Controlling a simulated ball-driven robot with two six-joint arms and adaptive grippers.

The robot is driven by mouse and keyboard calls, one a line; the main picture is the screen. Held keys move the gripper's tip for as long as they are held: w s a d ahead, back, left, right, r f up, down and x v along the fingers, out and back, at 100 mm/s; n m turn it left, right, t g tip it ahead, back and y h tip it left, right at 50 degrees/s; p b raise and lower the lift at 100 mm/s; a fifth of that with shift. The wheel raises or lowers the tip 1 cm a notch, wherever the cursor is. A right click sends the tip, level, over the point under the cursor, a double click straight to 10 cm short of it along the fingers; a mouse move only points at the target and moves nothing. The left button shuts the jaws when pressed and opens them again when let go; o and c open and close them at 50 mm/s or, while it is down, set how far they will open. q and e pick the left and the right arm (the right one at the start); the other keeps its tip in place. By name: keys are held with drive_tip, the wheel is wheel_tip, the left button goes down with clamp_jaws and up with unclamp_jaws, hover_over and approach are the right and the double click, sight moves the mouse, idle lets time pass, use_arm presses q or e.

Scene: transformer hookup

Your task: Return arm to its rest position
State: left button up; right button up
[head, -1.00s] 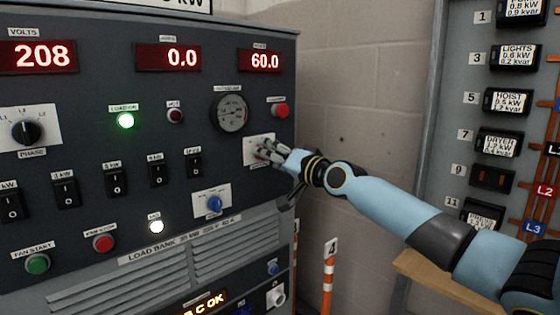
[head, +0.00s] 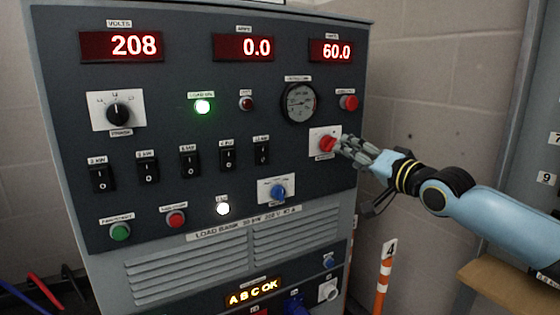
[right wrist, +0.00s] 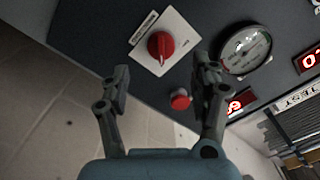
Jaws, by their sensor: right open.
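My right gripper (head: 352,148) is open and empty in front of the right edge of the load bank panel (head: 210,72), just right of a red rotary knob (head: 326,144) on a white plate. In the right wrist view, the two fingers of this gripper (right wrist: 162,84) stand wide apart. The red knob (right wrist: 160,46) shows ahead of them, with clear space between it and the fingers. My right arm reaches in from the right edge of the head view. My left gripper is not in view.
A gauge (head: 299,102) and a red push button (head: 348,103) sit above the knob. A blue knob (head: 278,190) is lower left. An orange-striped post (head: 384,277) and a wooden shelf (head: 510,275) stand at right. Coloured cables (head: 45,292) lie at lower left.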

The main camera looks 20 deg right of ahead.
drive_tip(key=s+f+g+h, duration=0.1)
drive_tip(key=s+f+g, duration=0.35)
drive_tip(key=f, duration=0.85)
drive_tip(key=s+a+f+m+g+h, duration=0.1)
drive_tip(key=s+f, duration=0.7)
drive_tip(key=f, duration=0.5)
drive_tip(key=s+f+g+h, duration=0.1)
drive_tip(key=s+f+g, duration=0.2)
drive_tip(key=s+f, duration=0.7)
drive_tip(key=s+a+f+n+g, duration=0.3)
drive_tip(key=s+f, duration=0.4)
drive_tip(key=s, duration=0.5)
drive_tip(key=s+a+f+n+g, duration=0.3)
drive_tip(key=s+f, duration=0.5)
drive_tip(key=s, duration=0.5)
drive_tip(key=s+a+f+n+g, duration=0.3)
drive_tip(key=s+f, duration=0.5)
drive_tip(key=s, duration=0.4)
drive_tip(key=shift+s+a+n, duration=0.25)
drive_tip(key=shift+a+n, duration=0.05)
drive_tip(key=shift+a, duration=0.15)
drive_tip(key=shift+f, duration=0.1)
drive_tip(key=shift+c, duration=0.4)
